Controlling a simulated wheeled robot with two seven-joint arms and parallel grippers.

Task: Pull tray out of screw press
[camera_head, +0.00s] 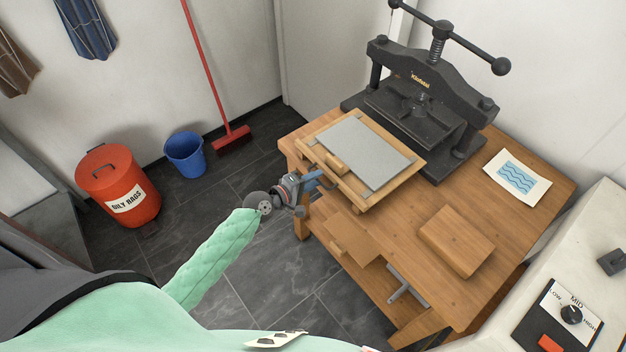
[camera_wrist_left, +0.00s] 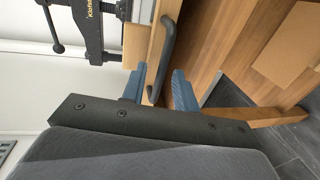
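The wooden tray (camera_head: 384,194) lies at the front of the black screw press (camera_head: 432,95), mostly outside it on the table's left side. My left gripper (camera_head: 322,181) is at the tray's near left edge. In the left wrist view its blue fingers (camera_wrist_left: 158,88) are apart, with the tray's dark bar handle (camera_wrist_left: 167,48) reaching between them. I cannot tell whether either finger touches the handle. My right gripper is not in view.
The wooden table (camera_head: 515,215) also holds a wooden block (camera_head: 457,241) and a printed sheet (camera_head: 517,177). A control panel (camera_head: 570,315) is at lower right. A red bin (camera_head: 118,185), blue bucket (camera_head: 185,154) and red broom (camera_head: 231,138) stand left, with open floor before them.

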